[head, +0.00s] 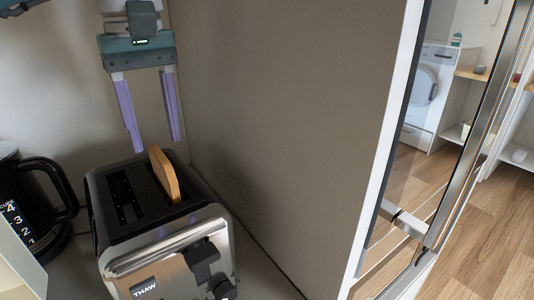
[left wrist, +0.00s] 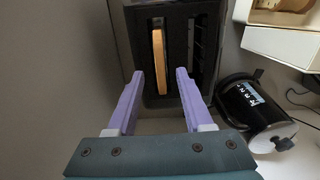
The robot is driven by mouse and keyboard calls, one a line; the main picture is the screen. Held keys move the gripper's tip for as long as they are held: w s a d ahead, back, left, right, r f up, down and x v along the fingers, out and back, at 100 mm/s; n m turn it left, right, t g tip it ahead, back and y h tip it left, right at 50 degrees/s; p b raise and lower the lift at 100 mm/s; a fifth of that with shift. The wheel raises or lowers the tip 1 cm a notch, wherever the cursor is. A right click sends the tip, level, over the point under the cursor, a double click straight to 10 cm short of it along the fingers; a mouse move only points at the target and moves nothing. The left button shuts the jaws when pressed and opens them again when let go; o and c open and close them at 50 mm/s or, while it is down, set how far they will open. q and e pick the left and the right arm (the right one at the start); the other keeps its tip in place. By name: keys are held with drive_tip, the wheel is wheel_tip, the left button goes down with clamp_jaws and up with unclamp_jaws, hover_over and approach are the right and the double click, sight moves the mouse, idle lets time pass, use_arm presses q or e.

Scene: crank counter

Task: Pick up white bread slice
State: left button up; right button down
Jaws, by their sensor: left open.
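The bread slice (head: 164,174) stands upright in one slot of the silver and black toaster (head: 165,256), its upper part sticking out and its lower part hidden in the slot. In the left wrist view the slice (left wrist: 158,62) shows edge-on in the toaster (left wrist: 178,12), just beyond the fingertips. My left gripper (head: 154,146) has purple fingers and is open and empty, above and behind the toaster. In the left wrist view my left gripper (left wrist: 160,74) has its fingers apart, with nothing between them. My right gripper is not in view.
A black coffee pot (head: 32,200) stands left of the toaster and also shows in the left wrist view (left wrist: 256,112). A grey-brown wall panel (head: 290,110) rises close on the toaster's right. Beyond a glass door are a white washing machine (head: 425,90) and wood floor.

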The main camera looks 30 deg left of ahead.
sight(159, 154)
use_arm(q)
drive_tip(key=f+p, duration=0.1)
drive_tip(key=f, duration=0.4)
drive_tip(key=shift+a, duration=0.2)
clamp_jaws()
